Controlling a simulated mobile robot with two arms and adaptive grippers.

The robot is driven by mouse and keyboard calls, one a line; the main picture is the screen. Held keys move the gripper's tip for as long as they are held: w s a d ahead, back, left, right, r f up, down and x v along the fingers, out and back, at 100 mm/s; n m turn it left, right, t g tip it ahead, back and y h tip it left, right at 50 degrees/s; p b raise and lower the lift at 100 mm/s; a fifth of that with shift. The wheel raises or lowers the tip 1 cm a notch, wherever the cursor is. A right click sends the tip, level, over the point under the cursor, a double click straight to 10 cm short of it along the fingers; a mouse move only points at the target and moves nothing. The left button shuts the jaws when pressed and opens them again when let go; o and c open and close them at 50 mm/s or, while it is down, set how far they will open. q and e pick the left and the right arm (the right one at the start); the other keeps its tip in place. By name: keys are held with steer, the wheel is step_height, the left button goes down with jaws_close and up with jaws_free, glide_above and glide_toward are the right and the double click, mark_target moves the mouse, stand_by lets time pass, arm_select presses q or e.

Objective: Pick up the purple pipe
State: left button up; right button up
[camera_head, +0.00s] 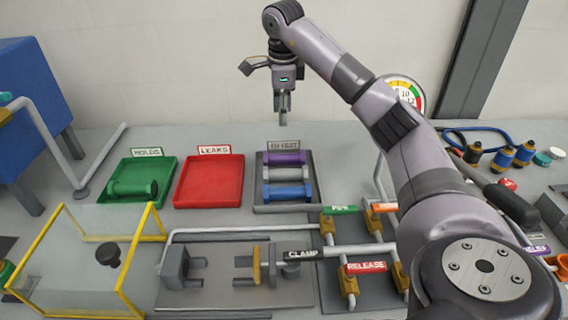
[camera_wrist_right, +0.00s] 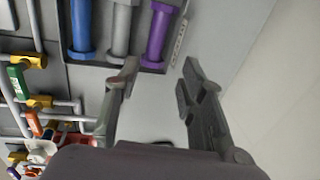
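The purple pipe (camera_head: 285,158) lies at the back of the grey "TO TEST" tray (camera_head: 259,205), behind a grey pipe and a blue pipe. It also shows in the right wrist view (camera_wrist_right: 158,32), upright in the picture, beside the grey pipe (camera_wrist_right: 121,28) and the blue pipe (camera_wrist_right: 82,28). My right gripper (camera_head: 283,118) hangs above the back of the tray, pointing down. In the right wrist view its fingers (camera_wrist_right: 158,78) are spread apart with nothing between them, and the purple pipe's lower end is just beyond them. My left gripper is not in view.
A green "HOLDS" tray (camera_head: 163,200) with a green pipe and an empty red "LEAKS" tray (camera_head: 210,182) stand to the left. A clamp, valves and pipework fill the front. A yellow-framed clear box (camera_head: 70,212) is at front left. A gauge (camera_head: 404,91) stands behind my arm.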

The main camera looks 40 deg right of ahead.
glide_toward(284, 155)
steer(key=f, duration=0.3)
steer(key=w+f, duration=0.1)
steer(key=f, duration=0.1)
steer(key=shift+w+d+p, duration=0.1)
steer(key=shift+d+p, duration=0.15)
steer(key=shift+p, duration=0.15)
steer(key=f, duration=0.2)
steer(key=f+p, duration=0.1)
steer(key=f, duration=0.1)
steer(key=shift+d, duration=0.2)
steer(key=shift+w+d+f, duration=0.1)
steer(key=shift+f, duration=0.55)
steer(key=shift+c, duration=0.3)
jaws_close()
steer(key=shift+r, duration=0.1)
